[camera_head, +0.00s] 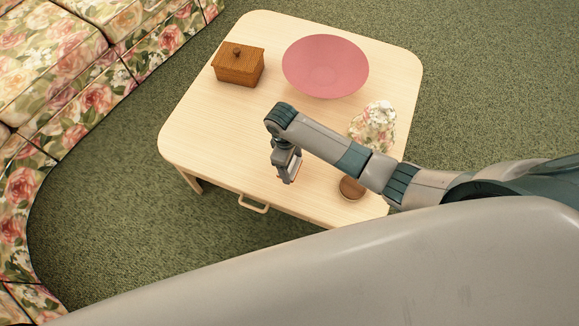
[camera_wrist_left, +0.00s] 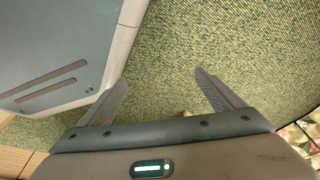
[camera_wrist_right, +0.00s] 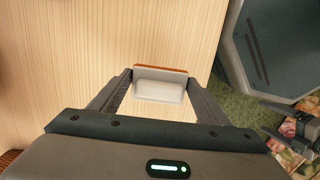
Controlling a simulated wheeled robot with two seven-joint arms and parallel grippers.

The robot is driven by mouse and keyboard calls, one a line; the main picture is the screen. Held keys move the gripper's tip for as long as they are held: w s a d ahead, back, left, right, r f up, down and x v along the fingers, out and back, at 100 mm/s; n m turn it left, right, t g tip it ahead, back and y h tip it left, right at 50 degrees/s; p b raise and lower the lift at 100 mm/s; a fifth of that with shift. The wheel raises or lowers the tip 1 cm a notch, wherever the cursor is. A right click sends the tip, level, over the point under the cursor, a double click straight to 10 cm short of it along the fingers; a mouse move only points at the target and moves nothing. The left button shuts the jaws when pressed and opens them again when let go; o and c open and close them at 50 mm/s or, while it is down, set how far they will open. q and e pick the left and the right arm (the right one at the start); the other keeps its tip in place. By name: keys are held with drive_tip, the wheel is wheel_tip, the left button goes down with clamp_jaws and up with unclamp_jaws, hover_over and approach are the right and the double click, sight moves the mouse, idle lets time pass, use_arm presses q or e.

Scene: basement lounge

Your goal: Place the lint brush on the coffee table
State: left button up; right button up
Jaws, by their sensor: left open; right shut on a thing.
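My right gripper (camera_head: 287,176) is over the front part of the light wooden coffee table (camera_head: 225,125). It is shut on the lint brush, of which little shows in the head view. In the right wrist view the lint brush (camera_wrist_right: 160,90) is a pale grey block with an orange-brown edge, between the fingertips of the right gripper (camera_wrist_right: 160,88). The tabletop (camera_wrist_right: 100,40) lies below it; I cannot tell whether they touch. My left gripper (camera_wrist_left: 160,82) is open and empty above green carpet. It does not show in the head view.
On the table are a wooden lidded box (camera_head: 239,66), a wide pink bowl (camera_head: 325,65), a floral-patterned object (camera_head: 374,125) and a round brown object (camera_head: 351,188). A floral sofa (camera_head: 60,75) stands at left. The tabletop's left and middle are clear. Green carpet (camera_head: 110,225) surrounds it.

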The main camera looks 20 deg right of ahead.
drive_tip(key=shift+w+a+f, duration=0.25)
drive_tip(key=shift+w+f, duration=0.2)
drive_tip(key=shift+w, duration=0.25)
use_arm(q)
drive_tip(key=shift+w+r, duration=0.15)
drive_tip(key=shift+r, duration=0.05)
use_arm(e)
drive_tip(key=shift+f, duration=0.55)
wheel_tip(320, 180, down, 3)
drive_tip(key=shift+r+b, duration=0.15)
drive_tip(key=shift+b, duration=0.25)
drive_tip(key=shift+f, duration=0.2)
use_arm(q)
drive_tip(key=shift+w+d+r, duration=0.1)
drive_tip(key=shift+w+r, duration=0.25)
drive_tip(key=shift+r, duration=0.25)
use_arm(e)
drive_tip(key=o, duration=1)
drive_tip(key=shift+r, duration=0.1)
